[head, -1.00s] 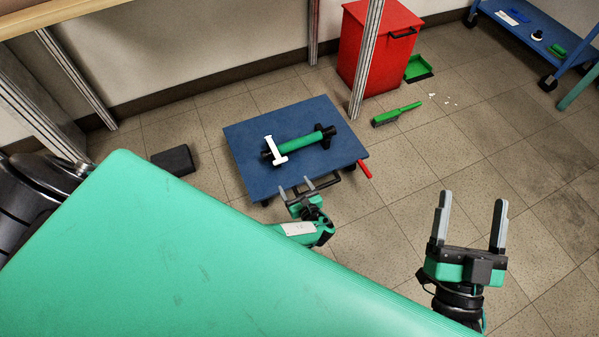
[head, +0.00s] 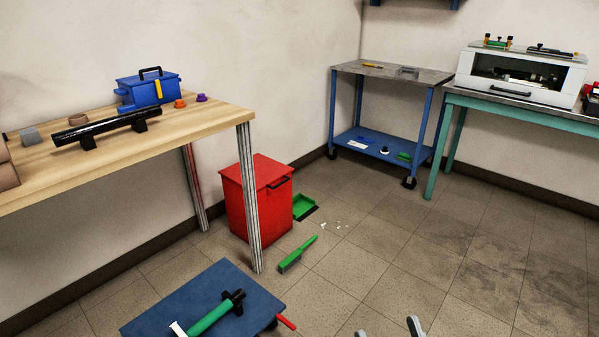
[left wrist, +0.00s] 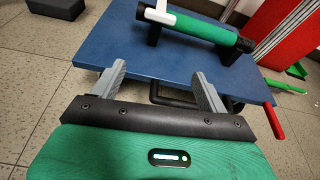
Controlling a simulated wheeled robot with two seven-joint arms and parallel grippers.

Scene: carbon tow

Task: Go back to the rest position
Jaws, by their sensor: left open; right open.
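My right gripper (head: 389,328) shows only its two grey fingertips at the bottom edge of the head view. They are apart with nothing between them. My left gripper (left wrist: 160,84) shows in the left wrist view with its grey fingers spread and empty. It is in front of the blue platform (left wrist: 105,50), on which a green roll (left wrist: 200,27) with a white piece lies on black supports. The left gripper is out of the head view. The platform (head: 165,310) and the roll (head: 208,318) are at the bottom of the head view, partly cut off.
A red bin (head: 258,205) stands by the wooden table (head: 205,122). A green brush (head: 297,254) and a green dustpan (head: 297,206) with white scraps lie on the floor. A blue cart (head: 380,148) and a teal bench (head: 450,105) stand behind. The right floor is clear.

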